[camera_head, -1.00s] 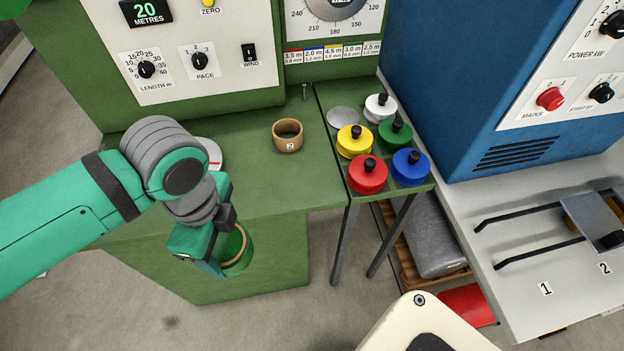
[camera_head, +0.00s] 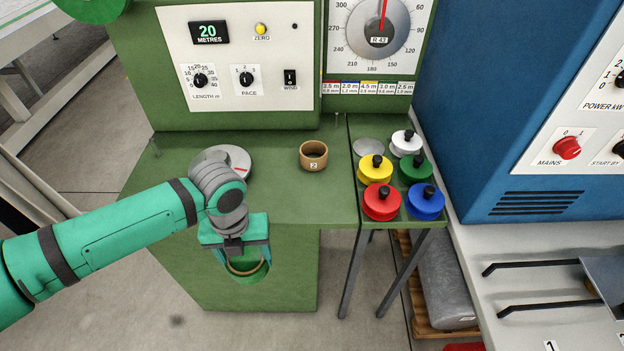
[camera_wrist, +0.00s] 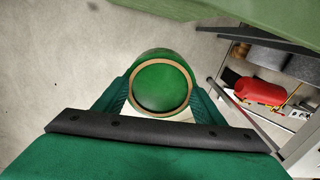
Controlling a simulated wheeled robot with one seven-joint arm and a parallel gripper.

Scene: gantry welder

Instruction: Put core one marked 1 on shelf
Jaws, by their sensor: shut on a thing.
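My gripper (camera_head: 242,258) is in front of the green bench, with empty floor below it. It is shut on a green round core with a tan rim (camera_head: 250,266). In the wrist view this core (camera_wrist: 161,58) sits between the two fingers (camera_wrist: 160,102), its open end showing. I see no number on it, so I cannot confirm that it is core one. Another core, plain tan and marked 2 (camera_head: 314,157), stands upright on the green bench. I cannot tell which surface is the shelf.
The green bench (camera_head: 290,205) carries a pale disc (camera_head: 238,160). Several knobbed coloured discs, including a red one (camera_head: 380,203), sit on a side stand. At right, a grey table (camera_head: 500,295) has dark rods and a label 1 (camera_head: 551,346).

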